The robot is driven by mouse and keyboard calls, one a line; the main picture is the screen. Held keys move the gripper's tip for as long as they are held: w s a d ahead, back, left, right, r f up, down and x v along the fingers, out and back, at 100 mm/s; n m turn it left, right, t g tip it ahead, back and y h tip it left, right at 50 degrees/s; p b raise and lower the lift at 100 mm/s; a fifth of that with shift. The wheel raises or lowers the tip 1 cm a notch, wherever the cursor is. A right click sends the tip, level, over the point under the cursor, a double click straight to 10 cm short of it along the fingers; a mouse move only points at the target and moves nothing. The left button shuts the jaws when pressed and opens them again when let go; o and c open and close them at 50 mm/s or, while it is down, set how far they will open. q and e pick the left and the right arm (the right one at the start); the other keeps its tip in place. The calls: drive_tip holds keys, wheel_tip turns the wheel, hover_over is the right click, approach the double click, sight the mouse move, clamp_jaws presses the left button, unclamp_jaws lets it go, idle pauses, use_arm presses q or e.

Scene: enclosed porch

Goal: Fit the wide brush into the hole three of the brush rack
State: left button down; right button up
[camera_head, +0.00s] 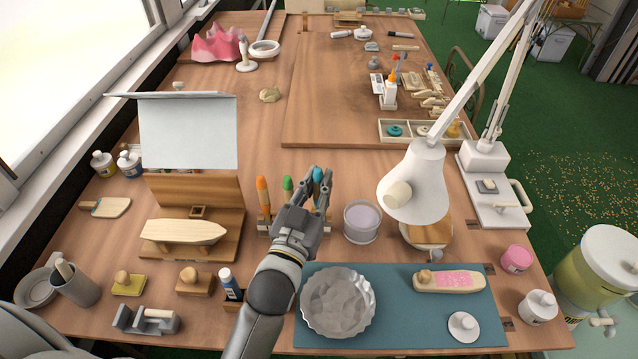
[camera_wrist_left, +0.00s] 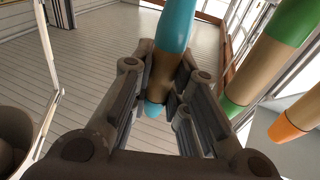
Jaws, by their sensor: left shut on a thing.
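My left gripper (camera_head: 317,190) is shut on a blue-ended brush (camera_head: 318,174). In the left wrist view, the brush (camera_wrist_left: 172,40) stands between the finger pads (camera_wrist_left: 158,98), with a tan band and a smaller blue end below. I cannot tell from its visible part how wide its head is. The brush rack (camera_head: 264,229) is mostly hidden behind my gripper and arm. An orange-ended brush (camera_head: 263,190) and a green-ended brush (camera_head: 287,184) stand upright at it, left of my gripper. The rack's holes cannot be made out. My right gripper is not in view.
A lidded-looking jar (camera_head: 362,222) stands close to the right of my gripper, with the white lamp head (camera_head: 413,180) beyond it. A wooden stand with a boat model (camera_head: 183,232) is at left. A silver bowl (camera_head: 338,302) sits on the blue mat (camera_head: 398,333) in front.

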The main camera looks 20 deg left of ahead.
use_arm(q)
drive_tip(key=shift+f, duration=0.9)
drive_tip(key=c, duration=1.3)
unclamp_jaws()
drive_tip(key=shift+a, duration=0.1)
drive_tip(key=o, duration=0.6)
drive_tip(key=shift+s, duration=0.15)
drive_tip(key=shift+s+r+p, duration=0.25)
drive_tip(key=shift+s+p, duration=0.15)
drive_tip(key=shift+s, duration=0.15)
drive_tip(key=shift+s+r+p, duration=0.25)
drive_tip(key=shift+s+p, duration=0.15)
drive_tip(key=shift+s, duration=0.1)
drive_tip(key=shift+s+a+r+p, duration=0.1)
drive_tip(key=shift+s+r+p, duration=0.15)
drive_tip(key=shift+s, duration=0.35)
drive_tip(key=shift+s+r+p, duration=0.25)
drive_tip(key=shift+s, duration=0.3)
